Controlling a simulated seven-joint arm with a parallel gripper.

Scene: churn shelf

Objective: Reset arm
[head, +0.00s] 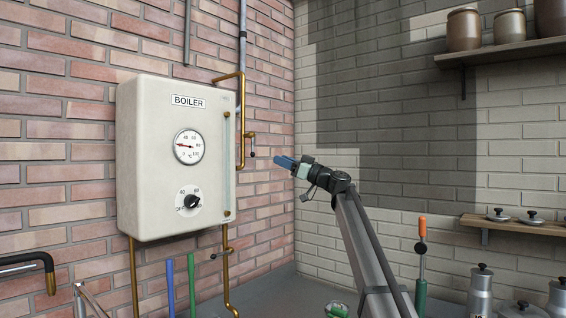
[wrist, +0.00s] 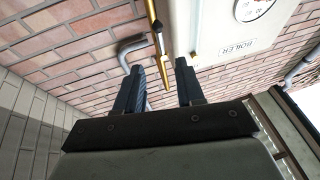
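My gripper (head: 281,161) is raised in mid-air at the end of my arm, to the right of the boiler in the head view. In the wrist view its two dark fingers (wrist: 160,85) stand apart with nothing held between them. A brass pipe shows beyond the gap. My gripper appears apart from the boiler and pipes.
A brass pipe with a small valve (head: 250,140) runs beside the boiler. An upper shelf (head: 500,52) holds several brown crocks. A lower shelf (head: 520,226) holds several lids. Metal churns (head: 481,290) and an orange-and-green handled tool (head: 421,260) stand at the lower right.

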